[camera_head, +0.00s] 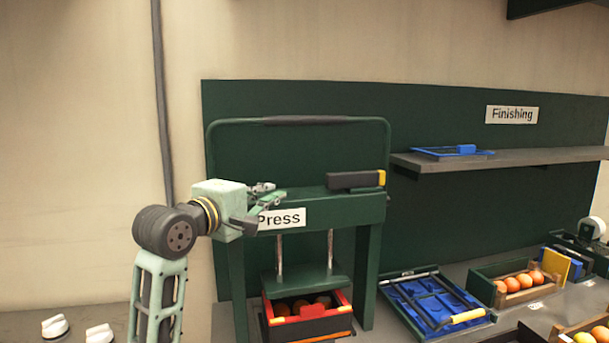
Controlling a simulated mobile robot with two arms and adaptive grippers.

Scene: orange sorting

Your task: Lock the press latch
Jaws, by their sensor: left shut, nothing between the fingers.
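The green press (372,213) stands against the dark green back panel and bears a "Press" label. A black bar with a yellow end (352,181), which looks like the latch, lies level along the right part of its top beam. A looped handle (387,140) with a dark grip rises above the beam. My left gripper (279,195) is shut and empty, in front of the beam's left part and left of the black bar, apart from it in the picture. It partly covers the label. My right gripper is not in view.
Under the press plate sits a red and black crate (311,327) with oranges. To the right are a blue tray (405,309), a wooden crate (489,293) of oranges and a shelf (540,157). White knobs (55,326) stand at lower left.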

